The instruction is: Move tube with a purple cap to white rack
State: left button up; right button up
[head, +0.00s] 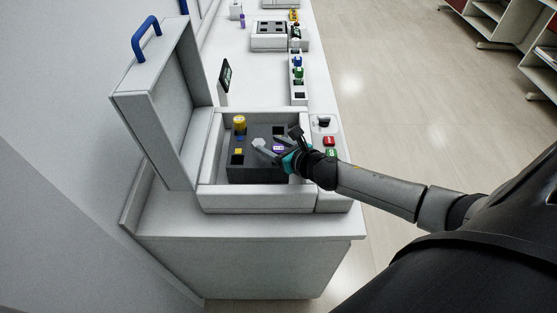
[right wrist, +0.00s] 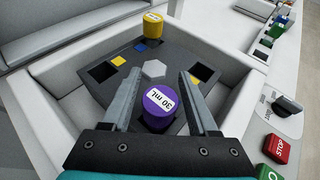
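The purple-capped tube (right wrist: 159,106), its cap marked "30 mL", stands in a dark block (right wrist: 98,52) inside an open-lidded machine. In the head view, my right gripper (head: 271,144) reaches into the machine from the right. A narrow white rack (head: 299,97) stands behind the machine, holding blue- and green-capped tubes. My left gripper is out of view.
A yellow-capped tube (head: 239,123) stands in the block's far left hole. The machine's lid (head: 160,105) stands open at left. Red and green buttons (head: 330,141) sit on its right side. A small dark display (head: 225,76) and another machine (head: 269,42) stand farther back.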

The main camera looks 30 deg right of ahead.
grip_shut()
jog(key=shift+r, duration=0.1)
dwell(0.4)
